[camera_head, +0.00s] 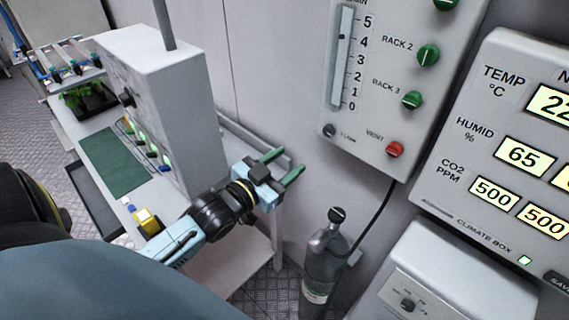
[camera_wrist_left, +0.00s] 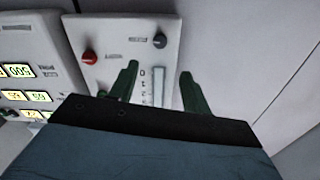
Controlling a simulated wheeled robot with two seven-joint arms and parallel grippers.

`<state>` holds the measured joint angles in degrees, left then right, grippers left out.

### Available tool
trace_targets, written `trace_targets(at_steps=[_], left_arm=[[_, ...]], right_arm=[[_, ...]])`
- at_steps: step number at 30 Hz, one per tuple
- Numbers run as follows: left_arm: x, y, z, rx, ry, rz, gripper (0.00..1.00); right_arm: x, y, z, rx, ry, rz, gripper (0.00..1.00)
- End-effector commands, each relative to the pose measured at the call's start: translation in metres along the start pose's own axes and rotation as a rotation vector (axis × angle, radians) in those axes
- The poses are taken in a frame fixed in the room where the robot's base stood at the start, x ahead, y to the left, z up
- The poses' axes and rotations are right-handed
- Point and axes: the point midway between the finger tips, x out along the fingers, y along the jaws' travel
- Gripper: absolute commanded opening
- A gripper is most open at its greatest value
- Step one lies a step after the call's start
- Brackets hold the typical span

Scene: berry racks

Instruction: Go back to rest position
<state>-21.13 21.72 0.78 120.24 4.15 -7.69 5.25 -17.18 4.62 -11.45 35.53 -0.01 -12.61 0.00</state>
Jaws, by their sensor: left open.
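My left gripper (camera_head: 283,165) reaches in from the lower left in the head view, its two green fingers apart and nothing between them. It is in the air to the left of and below the flow panel (camera_head: 362,138). In the left wrist view the gripper (camera_wrist_left: 162,88) is also open and empty, with the flow panel (camera_wrist_left: 115,50) behind the fingers. No touch between fingers and panel shows. My right gripper does not show in either view.
A grey gas cylinder (camera_head: 328,262) stands on the floor at lower middle. The climate box (camera_head: 480,130) is on the right wall. A white bench (camera_head: 75,125) with a grey cabinet (camera_head: 165,75), a green mat (camera_head: 112,162) and a yellow item (camera_head: 146,221) is at left.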

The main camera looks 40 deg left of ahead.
Motion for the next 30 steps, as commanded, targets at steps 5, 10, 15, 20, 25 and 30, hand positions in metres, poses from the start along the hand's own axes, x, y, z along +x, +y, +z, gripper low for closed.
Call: trace_targets(at_steps=[5,10,15,20,25,30], left_arm=[[0.000,0.000,0.000,0.000,0.000,0.000,0.48],[0.000,0.000,0.000,0.000,0.000,0.000,0.48],[0.001,0.001,0.017,-0.004,-0.028,-0.004,0.48],[-0.002,0.008,0.100,-0.023,-0.168,-0.017,0.48],[-0.026,0.029,0.229,-0.052,-0.398,-0.023,0.48],[-0.071,0.060,0.347,-0.073,-0.628,-0.010,0.48]], right_arm=[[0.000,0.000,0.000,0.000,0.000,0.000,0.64],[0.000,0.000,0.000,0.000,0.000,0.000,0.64],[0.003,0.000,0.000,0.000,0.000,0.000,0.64],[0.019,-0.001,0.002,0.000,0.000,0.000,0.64],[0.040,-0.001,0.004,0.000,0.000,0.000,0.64],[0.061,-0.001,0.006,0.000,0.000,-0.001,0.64]])
